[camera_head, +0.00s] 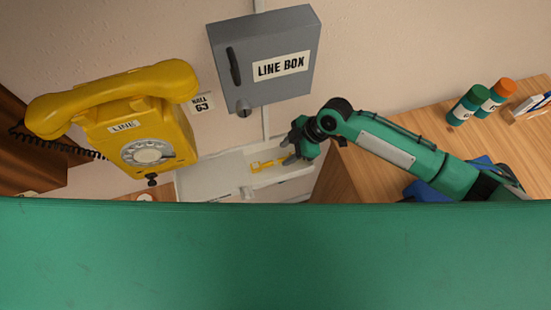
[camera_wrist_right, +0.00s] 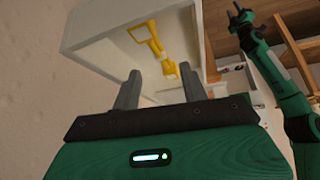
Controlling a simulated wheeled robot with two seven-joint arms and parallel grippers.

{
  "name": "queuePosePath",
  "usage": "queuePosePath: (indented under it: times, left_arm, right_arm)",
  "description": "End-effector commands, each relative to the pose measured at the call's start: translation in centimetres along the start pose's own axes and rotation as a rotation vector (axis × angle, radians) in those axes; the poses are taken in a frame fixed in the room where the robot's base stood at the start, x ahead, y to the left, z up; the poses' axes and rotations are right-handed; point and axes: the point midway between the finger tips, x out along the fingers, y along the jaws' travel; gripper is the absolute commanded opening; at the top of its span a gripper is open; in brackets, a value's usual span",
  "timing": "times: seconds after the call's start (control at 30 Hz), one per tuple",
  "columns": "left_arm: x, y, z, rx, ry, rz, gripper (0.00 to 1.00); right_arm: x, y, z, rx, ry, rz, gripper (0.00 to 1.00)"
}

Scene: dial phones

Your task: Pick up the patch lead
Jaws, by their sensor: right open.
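The patch lead appears to be the small yellow piece (camera_head: 263,165) lying on the white tray-like shelf (camera_head: 215,178) below the line box. In the right wrist view the yellow piece (camera_wrist_right: 147,35) has a forked end and lies beyond the fingers, toward the far part of the shelf. My right gripper (camera_head: 289,151) is open and empty at the right end of the shelf, close to the lead. In the right wrist view its fingers (camera_wrist_right: 158,75) stand apart. My left gripper (camera_wrist_right: 236,11) shows small in the right wrist view, away from the lead, its fingers apart.
A grey line box (camera_head: 265,85) hangs on the wall above the shelf. A yellow dial phone (camera_head: 135,125) is on the left.

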Motion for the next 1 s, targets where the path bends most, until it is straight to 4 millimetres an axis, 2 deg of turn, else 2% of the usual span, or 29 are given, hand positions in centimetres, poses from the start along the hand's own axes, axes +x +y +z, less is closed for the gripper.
queuePosePath:
  times: [0.07, 0.17, 0.4, 0.67, 0.8, 0.9, 1.0]
  left_arm:
    - [-0.6, -0.2, -1.6, 0.000, 0.021, -0.002, 0.35]
    - [-1.5, -0.3, -2.3, 0.000, 0.031, -0.003, 0.35]
    - [-2.2, -0.1, -1.0, 0.000, 0.013, -0.001, 0.35]
    - [-2.1, 0.0, -0.2, 0.000, 0.001, 0.001, 0.35]
    - [-2.1, 0.0, -0.3, 0.000, 0.003, 0.000, 0.35]
    - [-2.1, -0.1, -0.6, 0.000, 0.006, 0.000, 0.35]
    - [-2.1, -0.1, -0.7, 0.000, 0.008, 0.000, 0.35]
  right_arm:
    - [0.6, -0.1, -0.2, 0.002, 0.000, -0.002, 0.44]
    - [1.9, -0.1, -0.3, 0.001, -0.001, -0.003, 0.44]
    - [4.8, -0.1, -0.1, 0.000, -0.001, -0.001, 0.44]
    - [5.0, -0.1, 0.0, 0.000, -0.001, 0.000, 0.44]
    - [5.0, -0.1, 0.0, 0.000, -0.001, 0.000, 0.16]
    - [5.0, -0.1, 0.0, 0.000, -0.001, 0.000, 0.00]
    - [5.0, -0.1, 0.0, 0.000, -0.001, 0.000, 0.00]
